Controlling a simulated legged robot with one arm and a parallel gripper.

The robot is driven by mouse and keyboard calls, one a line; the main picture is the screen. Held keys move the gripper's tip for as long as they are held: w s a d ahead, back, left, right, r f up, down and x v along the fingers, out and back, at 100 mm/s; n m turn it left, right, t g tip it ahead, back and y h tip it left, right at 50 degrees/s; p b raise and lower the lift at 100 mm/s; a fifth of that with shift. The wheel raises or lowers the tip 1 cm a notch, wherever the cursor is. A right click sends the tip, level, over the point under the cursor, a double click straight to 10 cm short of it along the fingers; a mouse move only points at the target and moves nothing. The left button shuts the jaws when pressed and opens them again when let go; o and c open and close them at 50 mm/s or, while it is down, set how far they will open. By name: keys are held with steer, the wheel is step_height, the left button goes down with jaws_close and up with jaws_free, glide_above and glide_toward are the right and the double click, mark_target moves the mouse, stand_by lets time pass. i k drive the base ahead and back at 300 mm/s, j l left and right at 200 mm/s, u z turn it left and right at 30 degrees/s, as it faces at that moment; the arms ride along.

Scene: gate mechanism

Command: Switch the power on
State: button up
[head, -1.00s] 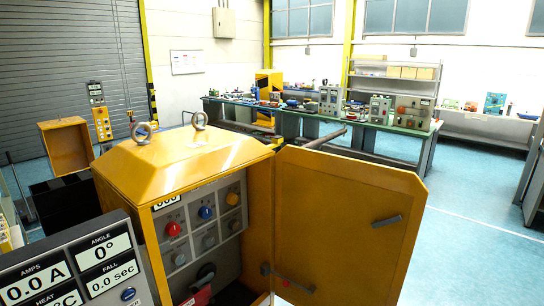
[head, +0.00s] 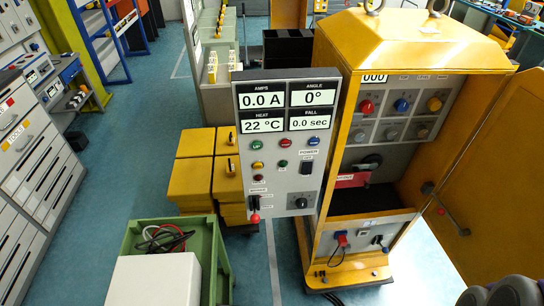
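A grey control panel (head: 245,180) stands left of the open yellow cabinet. Its displays read 0.0 A, 0°, 22 °C and 0.0 sec. A dark switch (head: 306,167) sits under the POWER label; its position is too small to tell. Inside the yellow cabinet (head: 325,215) are red (head: 366,107), blue (head: 401,105) and yellow (head: 434,104) knobs and a red handle (head: 350,180).
The cabinet door (head: 500,170) hangs open to the right. A green cart (head: 220,270) with a white box (head: 152,280) stands in front at the left. Yellow boxes (head: 190,180) are behind the panel. Drawer units (head: 25,190) line the left side, with blue floor between.

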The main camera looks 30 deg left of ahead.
mark_target(307, 165)
steer(key=u, duration=1.3)
